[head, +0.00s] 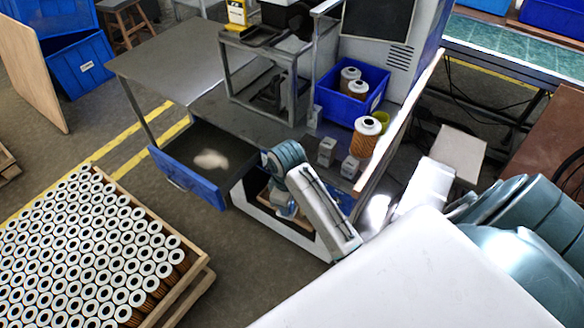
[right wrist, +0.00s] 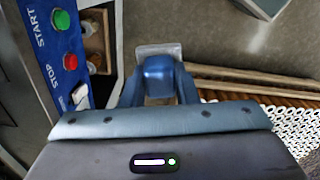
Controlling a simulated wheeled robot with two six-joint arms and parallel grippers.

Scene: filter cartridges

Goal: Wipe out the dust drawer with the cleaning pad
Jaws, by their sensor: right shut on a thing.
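The dust drawer (head: 187,178) stands pulled out under the grey bench in the head view, with a blue front. A pale dust patch (head: 211,160) lies on its dark floor. My right gripper (right wrist: 158,78) shows in the right wrist view, shut on a blue block with a pale grey flat piece, which looks like the cleaning pad (right wrist: 158,62). In the head view my right arm bends down just right of the drawer, and its gripper is mostly hidden behind the arm. The pad appears outside the drawer. My left gripper is not in view.
A crate of white-topped filter cartridges (head: 95,245) stands front left of the drawer. A blue panel with START and STOP buttons (right wrist: 62,50) is close beside my right gripper. A blue bin (head: 350,105) and a single cartridge (head: 367,137) stand on the bench. Floor between crate and drawer is clear.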

